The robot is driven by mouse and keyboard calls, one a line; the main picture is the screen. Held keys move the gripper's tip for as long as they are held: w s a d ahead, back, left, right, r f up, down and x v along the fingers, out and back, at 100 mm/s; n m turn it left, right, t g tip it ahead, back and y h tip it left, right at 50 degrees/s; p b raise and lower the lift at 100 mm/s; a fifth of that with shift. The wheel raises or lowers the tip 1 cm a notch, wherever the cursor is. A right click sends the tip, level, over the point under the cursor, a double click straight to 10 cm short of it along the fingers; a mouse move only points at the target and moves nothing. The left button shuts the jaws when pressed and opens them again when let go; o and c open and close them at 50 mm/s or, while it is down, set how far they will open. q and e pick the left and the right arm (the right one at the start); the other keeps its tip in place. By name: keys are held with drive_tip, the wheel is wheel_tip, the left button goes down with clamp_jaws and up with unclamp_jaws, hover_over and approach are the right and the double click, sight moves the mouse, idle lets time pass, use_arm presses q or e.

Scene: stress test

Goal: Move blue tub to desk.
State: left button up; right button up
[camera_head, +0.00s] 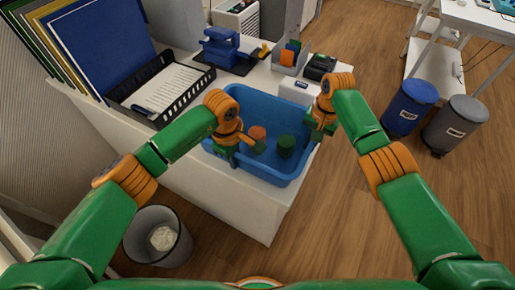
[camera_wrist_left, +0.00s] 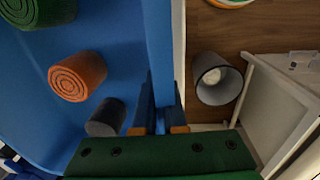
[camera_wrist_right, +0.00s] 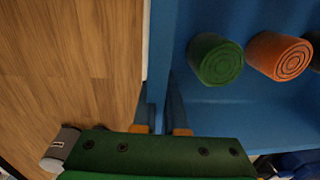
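The blue tub (camera_head: 299,107) is upright at the front of a white cabinet top. It holds a green roll (camera_head: 286,145), an orange roll (camera_head: 257,132) and a dark roll (camera_wrist_left: 106,117). My left gripper (camera_wrist_left: 163,90) has its fingers on either side of the tub's left wall, close together on the rim. My right gripper (camera_wrist_right: 160,85) straddles the opposite wall in the same way. Both look shut on the walls, though finger contact is partly hidden. I cannot tell whether the tub's base is clear of the surface. A white desk (camera_head: 478,20) shows at the upper right.
A black paper tray (camera_head: 196,88), blue hole punch (camera_head: 222,46) and small box (camera_head: 299,90) stand behind the tub. A waste basket (camera_head: 158,240) is at the lower left. Blue (camera_head: 409,105) and grey bins (camera_head: 455,124) stand at right. Wooden floor (camera_head: 350,220) is open between.

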use_arm(q)
drive_tip(key=o, duration=0.3)
drive_tip(key=shift+r, duration=0.15)
use_arm(e)
drive_tip(key=o, duration=0.3)
drive_tip(key=shift+r, duration=0.15)
use_arm(q)
drive_tip(key=shift+d, duration=0.1)
use_arm(e)
drive_tip(key=shift+a, duration=0.1)
drive_tip(key=shift+r, duration=0.3)
use_arm(q)
wheel_tip(320, 180, up, 12)
drive_tip(key=shift+s+a, duration=0.25)
drive_tip(key=shift+s, duration=0.15)
use_arm(e)
wheel_tip(320, 180, up, 11)
drive_tip(key=shift+s+d+r, duration=0.2)
drive_tip(key=shift+s+d, duration=0.05)
drive_tip(key=shift+d, duration=0.15)
